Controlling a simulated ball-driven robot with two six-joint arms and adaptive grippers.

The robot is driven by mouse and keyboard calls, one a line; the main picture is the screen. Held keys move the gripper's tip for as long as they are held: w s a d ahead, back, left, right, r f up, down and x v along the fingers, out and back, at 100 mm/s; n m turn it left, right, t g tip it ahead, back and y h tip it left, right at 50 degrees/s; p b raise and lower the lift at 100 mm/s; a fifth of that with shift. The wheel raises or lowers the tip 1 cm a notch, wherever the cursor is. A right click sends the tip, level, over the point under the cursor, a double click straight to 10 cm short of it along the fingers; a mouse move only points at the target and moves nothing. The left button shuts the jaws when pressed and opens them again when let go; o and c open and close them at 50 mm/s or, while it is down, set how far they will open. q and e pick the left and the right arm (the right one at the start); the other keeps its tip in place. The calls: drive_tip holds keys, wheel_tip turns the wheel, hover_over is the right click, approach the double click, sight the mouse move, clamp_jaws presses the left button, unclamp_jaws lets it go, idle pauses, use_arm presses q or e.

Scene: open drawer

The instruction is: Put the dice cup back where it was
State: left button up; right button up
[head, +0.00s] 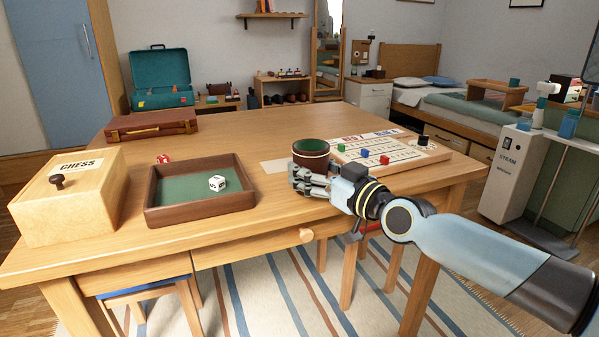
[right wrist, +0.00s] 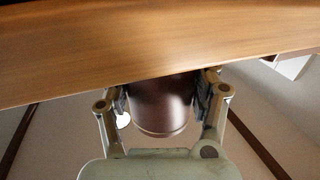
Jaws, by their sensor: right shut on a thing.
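The dice cup (head: 311,158) is dark brown with a green inside and stands upright, mouth up, at the right part of the table near its front. My right gripper (head: 310,180) is shut on it from the front right. In the right wrist view the cup (right wrist: 160,104) sits between both fingers (right wrist: 163,95). I cannot tell whether its base touches the table. A pale flat rectangle (head: 275,167) lies on the table just left of the cup. My left gripper is not in view.
A dice tray (head: 152,205) with a white die (head: 217,183) stands left of the cup. A game board (head: 432,154) with coloured cubes is close behind and right. A chess box (head: 100,208), a red die (head: 163,159) and a brown case (head: 150,125) are farther left. The table's back middle is clear.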

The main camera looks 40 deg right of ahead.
sight(299, 163)
drive_tip(key=w+b, duration=0.1)
drive_tip(key=w, duration=0.3)
drive_tip(key=shift+a, duration=0.2)
drive_tip(key=shift+f+b, duration=0.35)
drive_tip(key=shift+f, duration=0.05)
drive_tip(key=shift+s+r, duration=0.1)
drive_tip(key=shift+r, duration=0.1)
drive_tip(key=shift+f, duration=0.15)
drive_tip(key=o, duration=1.2)
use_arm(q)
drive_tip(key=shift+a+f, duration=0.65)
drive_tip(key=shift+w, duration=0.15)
